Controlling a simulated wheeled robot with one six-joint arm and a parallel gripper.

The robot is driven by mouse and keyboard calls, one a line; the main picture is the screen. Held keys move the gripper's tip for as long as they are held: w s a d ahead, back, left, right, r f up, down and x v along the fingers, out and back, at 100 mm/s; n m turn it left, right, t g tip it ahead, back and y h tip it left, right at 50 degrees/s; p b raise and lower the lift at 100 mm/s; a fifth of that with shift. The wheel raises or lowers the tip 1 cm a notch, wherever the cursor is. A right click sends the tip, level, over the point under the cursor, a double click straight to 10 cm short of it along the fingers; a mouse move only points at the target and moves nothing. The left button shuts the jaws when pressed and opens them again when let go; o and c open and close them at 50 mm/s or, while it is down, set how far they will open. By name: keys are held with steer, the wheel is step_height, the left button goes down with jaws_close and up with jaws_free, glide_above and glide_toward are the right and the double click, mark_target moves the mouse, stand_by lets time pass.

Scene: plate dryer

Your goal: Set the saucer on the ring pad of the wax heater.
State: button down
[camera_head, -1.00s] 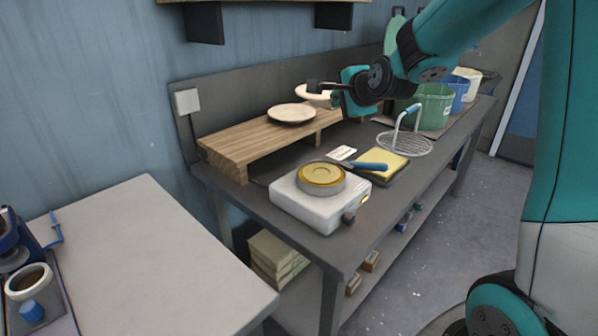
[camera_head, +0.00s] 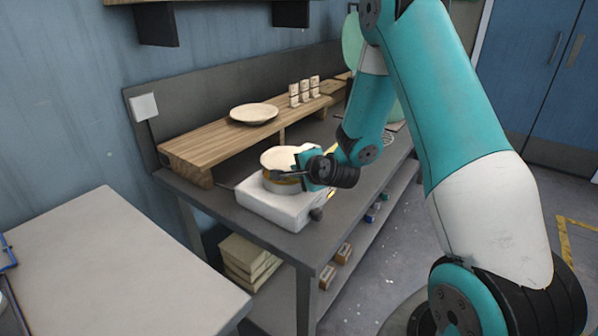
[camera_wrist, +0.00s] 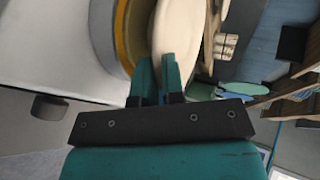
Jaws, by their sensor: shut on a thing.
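The cream saucer (camera_head: 283,157) is over the wax heater's round ring pad (camera_head: 279,186), in the head view covering most of its top. My gripper (camera_head: 298,173) is shut on the saucer's right rim. The white heater body (camera_head: 272,207) stands on the dark bench. In the wrist view the saucer (camera_wrist: 179,28) lies between my fingertips (camera_wrist: 160,70), close beside the heater's amber ring (camera_wrist: 124,32). I cannot tell whether the saucer touches the pad.
A wooden riser (camera_head: 195,153) behind the heater bears another plate (camera_head: 254,113) and several small pale holders (camera_head: 304,92). A knob (camera_head: 316,214) sticks out at the heater's front right.

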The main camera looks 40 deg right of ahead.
steer(key=shift+f, duration=0.25)
steer(key=shift+f, duration=0.15)
steer(key=c, duration=1.2)
jaws_free()
steer(key=shift+c, duration=0.2)
